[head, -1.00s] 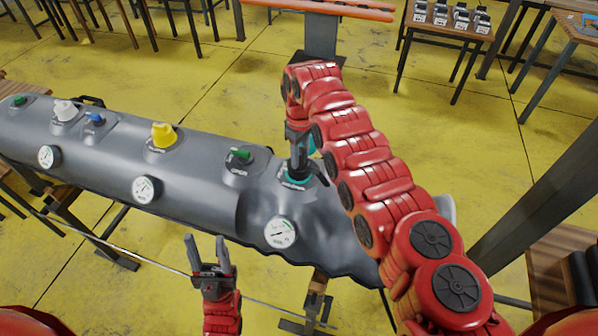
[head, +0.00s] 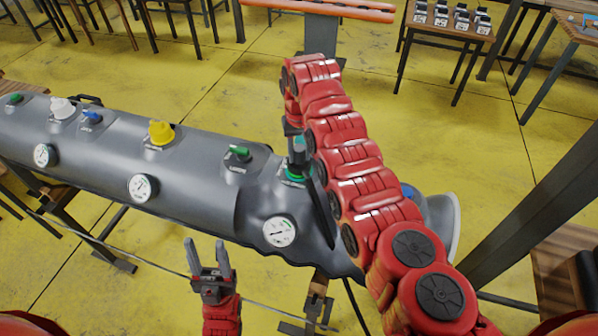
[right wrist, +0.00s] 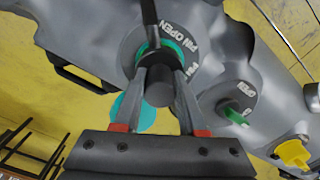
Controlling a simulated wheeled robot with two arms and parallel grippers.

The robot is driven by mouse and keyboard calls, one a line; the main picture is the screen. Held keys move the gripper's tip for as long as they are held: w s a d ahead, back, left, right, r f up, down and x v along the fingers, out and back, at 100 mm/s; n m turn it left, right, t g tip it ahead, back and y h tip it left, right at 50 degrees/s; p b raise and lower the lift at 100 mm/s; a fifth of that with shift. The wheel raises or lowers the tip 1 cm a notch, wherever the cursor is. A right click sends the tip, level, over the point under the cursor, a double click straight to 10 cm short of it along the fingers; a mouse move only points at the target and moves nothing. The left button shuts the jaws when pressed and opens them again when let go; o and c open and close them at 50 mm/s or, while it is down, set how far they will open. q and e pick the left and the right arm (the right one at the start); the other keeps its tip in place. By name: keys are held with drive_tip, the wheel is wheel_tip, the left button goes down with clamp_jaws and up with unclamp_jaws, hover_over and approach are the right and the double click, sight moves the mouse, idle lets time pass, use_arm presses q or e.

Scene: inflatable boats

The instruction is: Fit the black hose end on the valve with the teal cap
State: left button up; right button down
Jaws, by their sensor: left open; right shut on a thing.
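My right gripper (head: 298,155) is shut on the black hose end (right wrist: 158,88), over the valve with the teal ring (head: 291,177). In the right wrist view the teal ring (right wrist: 175,47) shows around and behind the hose end, beside a "PIN OPEN" label. The hose end is lined up with it; I cannot tell if it is fully seated. The teal cap (right wrist: 131,111) hangs open beside the valve. The black hose (head: 322,212) runs down past the tube. My left gripper (head: 211,265) is open and empty, in front of the tube.
The grey inflatable tube (head: 200,187) lies across stands, wrinkled near its right end. It carries a green valve (head: 238,153), a yellow valve (head: 160,132), a blue one, a white one and several gauges. A dark post (head: 540,200) stands at the right. Tables stand behind.

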drive_tip(key=shift+c, duration=1.9)
unclamp_jaws()
drive_tip(key=shift+r, duration=0.15)
drive_tip(key=shift+r+b, duration=0.35)
wheel_tip(320, 180, up, 4)
drive_tip(key=shift+r+b, duration=0.2)
drive_tip(key=shift+b, duration=0.6)
wheel_tip(320, 180, up, 4)
drive_tip(key=shift+f+p, duration=0.2)
drive_tip(key=shift+p, duration=0.4)
wheel_tip(320, 180, up, 8)
drive_tip(key=p, duration=0.8)
drive_tip(key=shift+r+p, duration=0.2)
drive_tip(key=shift+p, duration=0.15)
